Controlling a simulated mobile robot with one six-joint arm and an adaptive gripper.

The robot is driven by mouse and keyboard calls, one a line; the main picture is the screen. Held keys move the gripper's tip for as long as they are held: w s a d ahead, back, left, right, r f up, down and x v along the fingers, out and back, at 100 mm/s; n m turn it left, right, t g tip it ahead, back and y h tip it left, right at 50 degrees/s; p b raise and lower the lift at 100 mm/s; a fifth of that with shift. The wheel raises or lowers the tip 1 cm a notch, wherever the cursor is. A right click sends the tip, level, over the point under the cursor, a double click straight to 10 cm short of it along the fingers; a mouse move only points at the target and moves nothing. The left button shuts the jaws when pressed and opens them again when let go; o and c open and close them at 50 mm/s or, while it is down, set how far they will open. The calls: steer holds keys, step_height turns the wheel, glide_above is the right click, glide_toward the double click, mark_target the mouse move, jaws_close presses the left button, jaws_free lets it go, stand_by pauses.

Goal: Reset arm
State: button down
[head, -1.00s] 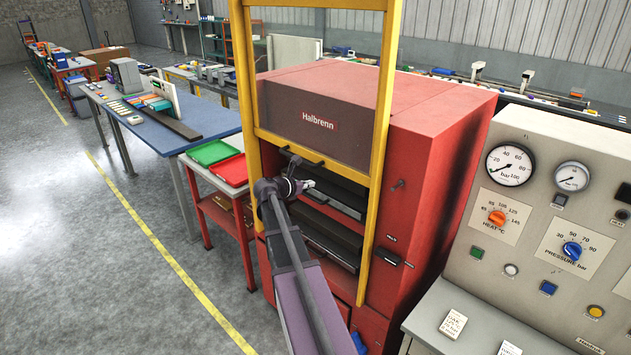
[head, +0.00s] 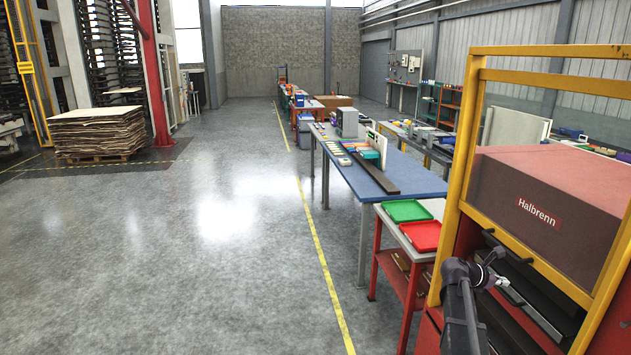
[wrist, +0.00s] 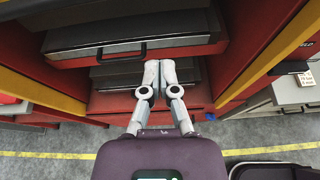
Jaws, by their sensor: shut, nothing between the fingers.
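My gripper (wrist: 159,74) is shut and empty in the wrist view, its pale fingertips together. It points into the open front of the red hot press, with dark platens (wrist: 135,35) ahead of it and a black handle on the upper one. In the head view my gripper (head: 502,282) is small, at the lower right, in front of the press (head: 574,165) marked Halbrenn. The yellow guard frame (head: 462,160) stands around the press front. I cannot tell from these views how far the fingertips are from the platens.
Left of the press, a red stand holds a green tray (head: 407,211) and a red tray (head: 422,236). A blue-topped bench (head: 405,178) stands behind. A stack of boards (head: 97,133) sits far left. The grey floor (head: 200,260) left of the yellow line is clear.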

steer(key=s+a+f+m+y+b, duration=0.1)
steer(key=s+a+f+m+y, duration=0.3)
steer(key=a, duration=1)
steer(key=s+a+f+m+y+b, duration=0.2)
steer(key=s+a+f+m+y, duration=0.3)
steer(key=a, duration=0.9)
steer(key=s+a+f+m+g+y+b, duration=0.1)
steer(key=s+a+f+m+y, duration=0.3)
steer(key=a+f+m, duration=0.4)
steer(key=s+a+m+b, duration=0.1)
steer(key=a, duration=0.6)
steer(key=shift+s+f+y, duration=0.25)
steer(key=shift+s+y, duration=0.05)
steer(key=shift+y, duration=0.1)
